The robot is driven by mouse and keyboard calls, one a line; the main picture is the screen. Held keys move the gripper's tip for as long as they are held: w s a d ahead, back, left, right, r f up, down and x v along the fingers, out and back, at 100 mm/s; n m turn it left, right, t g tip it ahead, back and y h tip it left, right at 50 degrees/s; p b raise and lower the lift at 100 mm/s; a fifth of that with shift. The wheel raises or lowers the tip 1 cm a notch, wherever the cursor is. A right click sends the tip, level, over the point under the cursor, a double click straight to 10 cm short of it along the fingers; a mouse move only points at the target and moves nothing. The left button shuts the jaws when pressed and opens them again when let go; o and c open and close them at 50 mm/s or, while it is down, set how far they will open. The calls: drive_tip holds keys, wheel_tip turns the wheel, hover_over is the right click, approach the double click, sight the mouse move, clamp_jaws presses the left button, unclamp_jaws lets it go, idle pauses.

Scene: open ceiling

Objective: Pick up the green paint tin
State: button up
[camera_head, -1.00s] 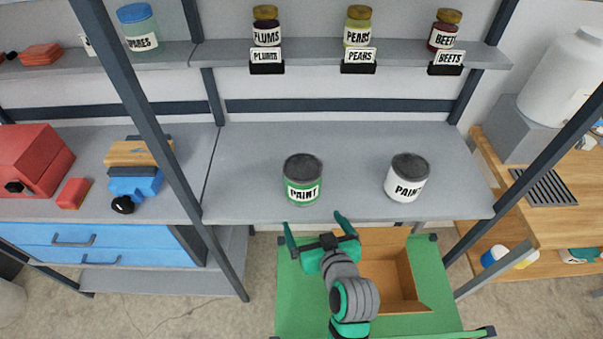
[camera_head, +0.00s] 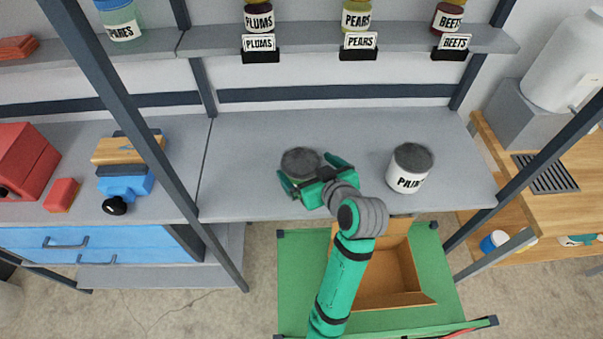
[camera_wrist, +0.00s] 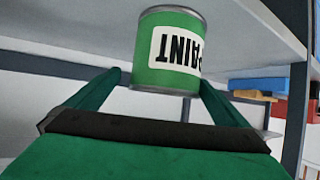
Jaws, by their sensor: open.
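The green paint tin (camera_head: 300,163) stands on the grey workbench shelf. In the head view my gripper hides most of its front, leaving mainly the dark lid showing. In the wrist view the tin (camera_wrist: 172,52) appears upside down, with its white PAINT label, between and beyond the fingertips. My gripper (camera_head: 309,179) is open, its fingers spread on either side of the tin's near side. The wrist view also shows both fingers of my gripper (camera_wrist: 160,85). I cannot tell whether either finger touches the tin.
A white paint tin (camera_head: 409,168) stands to the right on the same shelf (camera_head: 245,190). An upper shelf (camera_head: 400,42) holds labelled jars. A blue tool (camera_head: 125,185) lies left, beyond a dark post (camera_head: 130,120). An open cardboard box (camera_head: 395,275) is below.

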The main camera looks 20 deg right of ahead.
drive_tip(key=shift+w+a+f, duration=0.15)
drive_tip(key=shift+w+a, duration=0.15)
drive_tip(key=shift+w, duration=0.2)
drive_tip(key=shift+a+x, duration=0.2)
drive_tip(key=shift+x, duration=2.05)
drive_tip(key=shift+w, duration=0.1)
drive_tip(key=c, duration=1.9)
drive_tip(key=shift+r, duration=0.3)
drive_tip(key=shift+c, duration=0.2)
